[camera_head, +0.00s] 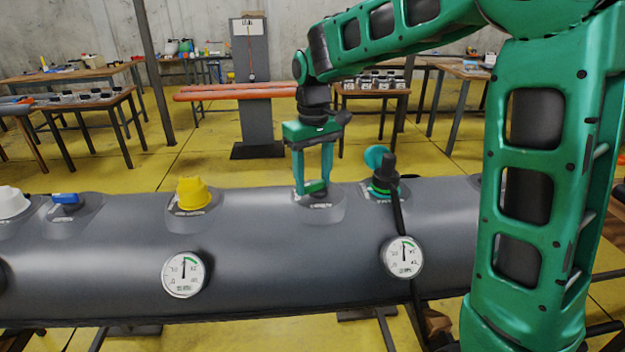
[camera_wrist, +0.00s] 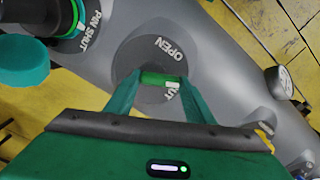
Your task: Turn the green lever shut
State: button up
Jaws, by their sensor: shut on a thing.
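The green lever (camera_head: 315,187) sits on a round dark patch on top of the grey tube (camera_head: 275,255). In the wrist view the lever (camera_wrist: 160,78) lies across the picture between my two fingers. The word OPEN shows on the patch above it; another word below it is partly hidden, ending in "UT". My gripper (camera_head: 312,189) points down from above and is shut on the lever, as the wrist view also shows (camera_wrist: 159,79).
To the right stands a black valve (camera_head: 386,180) with a green cap beside it, close to my gripper. To the left are a yellow cap (camera_head: 193,193) and a blue lever (camera_head: 65,199). Two gauges (camera_head: 184,274) (camera_head: 402,257) sit on the tube's front.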

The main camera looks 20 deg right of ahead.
jog(key=m, duration=0.2)
jog(key=w+m, duration=0.1)
jog(key=m, duration=0.2)
jog(key=shift+r+m, duration=0.1)
jog(key=shift+m, duration=0.2)
dwell(0.4)
jog(key=o, duration=1.1)
jog(key=shift+c, duration=0.2)
notch_tip(320, 180, up, 11)
jog(key=shift+f, duration=0.2)
